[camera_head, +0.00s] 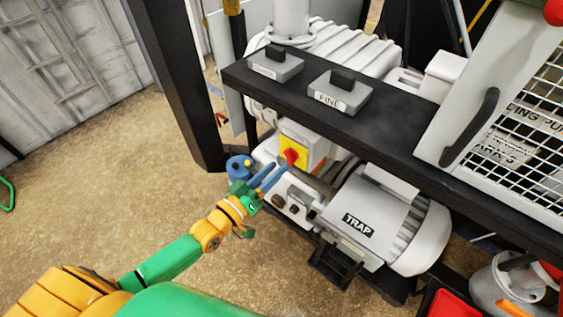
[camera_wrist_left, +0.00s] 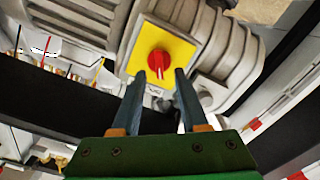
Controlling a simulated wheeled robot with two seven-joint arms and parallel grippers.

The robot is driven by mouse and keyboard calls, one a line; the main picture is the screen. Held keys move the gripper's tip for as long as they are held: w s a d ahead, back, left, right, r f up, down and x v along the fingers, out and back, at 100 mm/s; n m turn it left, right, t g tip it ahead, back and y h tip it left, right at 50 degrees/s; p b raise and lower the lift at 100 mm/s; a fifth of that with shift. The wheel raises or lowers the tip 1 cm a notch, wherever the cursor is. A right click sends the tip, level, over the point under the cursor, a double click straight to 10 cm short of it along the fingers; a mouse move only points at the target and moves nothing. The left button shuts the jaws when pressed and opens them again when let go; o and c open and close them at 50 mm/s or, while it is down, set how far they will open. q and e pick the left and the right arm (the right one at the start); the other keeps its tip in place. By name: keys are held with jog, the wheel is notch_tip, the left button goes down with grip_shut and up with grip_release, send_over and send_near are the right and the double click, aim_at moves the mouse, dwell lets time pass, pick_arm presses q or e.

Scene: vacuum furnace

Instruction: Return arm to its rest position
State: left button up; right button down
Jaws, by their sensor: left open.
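My left arm, green and orange, reaches in from the lower left in the head view. Its left gripper (camera_head: 268,176) is open, with its blue-grey fingers pointing at a red rotary switch (camera_head: 290,157) on a yellow plate (camera_head: 294,147). In the left wrist view, the two fingers (camera_wrist_left: 157,82) are parted and the red knob (camera_wrist_left: 159,61) shows just beyond and between their tips. Nothing is held between them. Whether a fingertip touches the knob is hard to tell. My right gripper is in neither view.
A grey pump marked TRAP (camera_head: 380,225) sits beside the gripper. A dark shelf (camera_head: 400,140) above carries two grey switch boxes, one labelled FINE (camera_head: 340,93). A black post (camera_head: 180,80) stands at the left. A red bin (camera_head: 452,304) is at lower right. Open floor (camera_head: 100,190) lies left.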

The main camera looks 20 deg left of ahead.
pick_arm(q)
jog(key=v, duration=0.3)
jog(key=shift+s+a, duration=0.1)
jog(key=shift+s, duration=0.25)
jog(key=s+a+f+m+g+y, duration=0.1)
jog(key=s+a+f+g+y, duration=0.15)
jog(key=f, duration=0.55)
jog(key=s+a+f+g+y, duration=0.1)
jog(key=s+f+g, duration=0.25)
jog(key=f, duration=0.45)
jog(key=s+a+f+m+g+y, duration=0.15)
jog(key=s+f, duration=0.25)
jog(key=f, duration=0.4)
jog(key=s+d+f+g, duration=0.1)
jog(key=s+f+g, duration=0.1)
jog(key=s+f, duration=0.2)
jog(key=s+d+f+m+g, duration=0.1)
jog(key=s+f+g, duration=0.2)
jog(key=s, duration=0.7)
jog(key=s+d+f+m+g+y, duration=0.1)
jog(key=s+f+g, duration=0.2)
jog(key=s+f, duration=0.2)
jog(key=s, duration=0.3)
jog(key=shift+g, duration=0.25)
